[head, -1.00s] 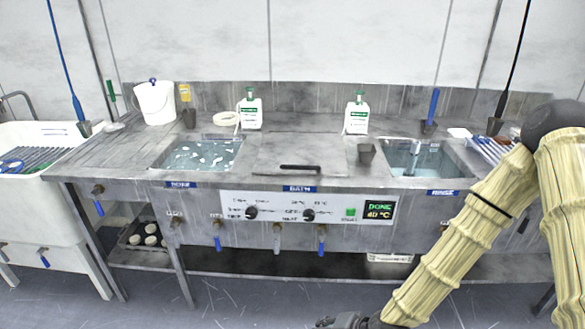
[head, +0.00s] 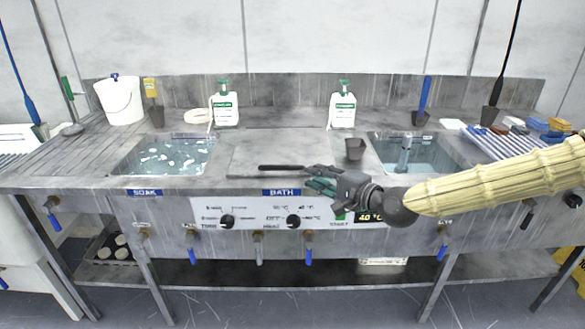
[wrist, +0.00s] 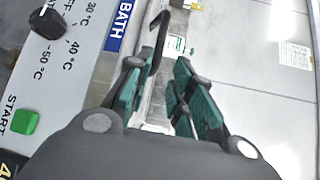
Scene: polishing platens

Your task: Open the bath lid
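The bath lid (head: 270,149) is a flat grey metal panel, lying closed in the middle of the bench above the blue BATH label (head: 281,192). Its black bar handle (head: 283,168) runs along the front edge. My gripper (head: 318,179), dark with green finger pads, is at the handle's right end, low over the bench's front edge. In the wrist view, my gripper (wrist: 160,78) has its fingers apart. The handle (wrist: 157,42) appears ahead, in line with the gap between them. I cannot tell whether a finger touches it. The pale lid (wrist: 255,75) fills the right side.
The soak basin (head: 160,175) is left of the lid, the rinse basin (head: 440,160) right. A dark cup (head: 355,149) stands by the lid's right edge. Two white bottles (head: 226,108) (head: 343,110) stand behind. The control panel (head: 240,214), partly hidden by my gripper, is below.

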